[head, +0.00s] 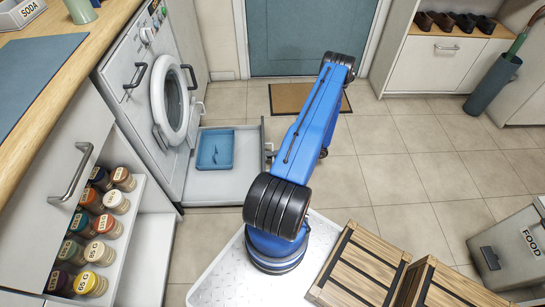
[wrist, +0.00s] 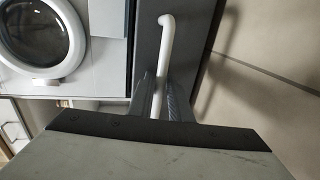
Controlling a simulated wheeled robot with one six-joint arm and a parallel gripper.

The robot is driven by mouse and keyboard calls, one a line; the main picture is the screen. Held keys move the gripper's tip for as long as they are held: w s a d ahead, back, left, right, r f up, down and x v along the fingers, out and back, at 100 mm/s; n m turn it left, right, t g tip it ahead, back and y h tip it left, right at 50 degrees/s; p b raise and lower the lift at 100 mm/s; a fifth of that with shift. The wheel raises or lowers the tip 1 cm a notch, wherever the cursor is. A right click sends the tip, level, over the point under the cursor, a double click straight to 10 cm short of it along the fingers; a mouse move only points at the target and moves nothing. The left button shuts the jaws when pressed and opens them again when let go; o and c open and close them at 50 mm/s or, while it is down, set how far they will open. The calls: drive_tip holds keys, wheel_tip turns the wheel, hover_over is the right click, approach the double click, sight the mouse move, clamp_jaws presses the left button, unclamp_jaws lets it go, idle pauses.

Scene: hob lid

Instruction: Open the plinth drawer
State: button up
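The plinth drawer (head: 228,186) under the washing machine stands pulled out over the floor, with a blue tray (head: 215,150) in it. In the wrist view, the drawer's dark front (wrist: 178,50) carries a white bar handle (wrist: 166,42). My gripper (wrist: 160,95) has one finger on each side of the handle, close against it, and appears shut on it. In the head view, my blue arm hides part of the drawer front and most of the gripper.
The washing machine (head: 138,100) has a round door (head: 172,100) standing ajar above the drawer. A spice rack (head: 128,218) stands at the left. Wooden crates (head: 360,268) lie at the front right. The tiled floor (head: 420,165) to the right is clear.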

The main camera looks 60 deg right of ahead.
drive_tip(key=v, duration=1.7)
drive_tip(key=shift+s, duration=0.2)
drive_tip(key=shift+d, duration=0.1)
